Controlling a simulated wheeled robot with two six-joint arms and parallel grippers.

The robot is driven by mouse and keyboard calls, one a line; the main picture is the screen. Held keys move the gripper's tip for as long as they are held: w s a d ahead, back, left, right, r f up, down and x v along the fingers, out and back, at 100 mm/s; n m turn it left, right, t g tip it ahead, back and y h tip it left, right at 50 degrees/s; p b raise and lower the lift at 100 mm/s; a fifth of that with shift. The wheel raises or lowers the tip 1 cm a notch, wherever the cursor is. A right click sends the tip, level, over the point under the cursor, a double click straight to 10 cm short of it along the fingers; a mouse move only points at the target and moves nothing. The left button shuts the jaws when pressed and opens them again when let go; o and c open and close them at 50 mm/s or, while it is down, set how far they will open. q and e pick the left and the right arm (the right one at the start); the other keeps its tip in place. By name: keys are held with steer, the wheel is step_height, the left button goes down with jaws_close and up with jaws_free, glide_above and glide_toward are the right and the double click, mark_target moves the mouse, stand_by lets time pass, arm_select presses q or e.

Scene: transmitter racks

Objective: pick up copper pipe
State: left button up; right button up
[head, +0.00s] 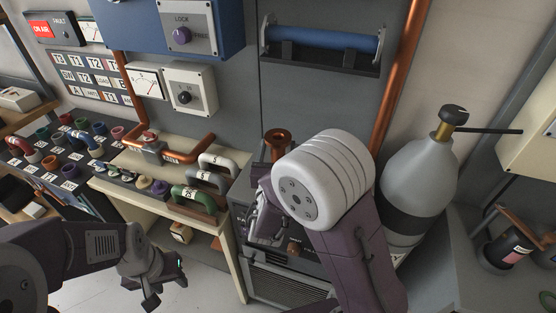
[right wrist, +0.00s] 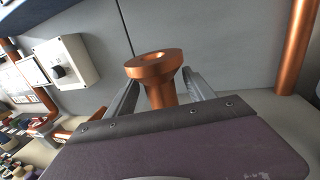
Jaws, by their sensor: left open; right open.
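The copper pipe (head: 278,143), a short upright piece with a wide flanged open top, shows just left of my right wrist in the head view; its lower part is hidden. In the right wrist view the copper pipe (right wrist: 155,72) stands between the two grey fingers of my right gripper (right wrist: 162,86). The fingers are open, one on each side of it; whether either touches is unclear. In the head view my right gripper (head: 263,212) is partly hidden by my wrist. My left gripper (head: 166,278) is open and empty, low at the left, apart from the pipe.
A fixed copper pipe (head: 397,75) runs up the wall at the right. A grey gas cylinder (head: 418,180) stands right of my right arm. A small table (head: 228,205) with several handles (head: 194,199) is at the left. A blue tube (head: 322,40) sits in the panel recess above.

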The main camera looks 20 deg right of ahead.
steer(key=x, duration=0.3)
steer(key=shift+w+d+f, duration=0.1)
steer(key=shift+w, duration=0.15)
steer(key=shift+s, duration=0.15)
steer(key=shift+c, duration=0.3)
steer(key=c, duration=0.6)
jaws_close()
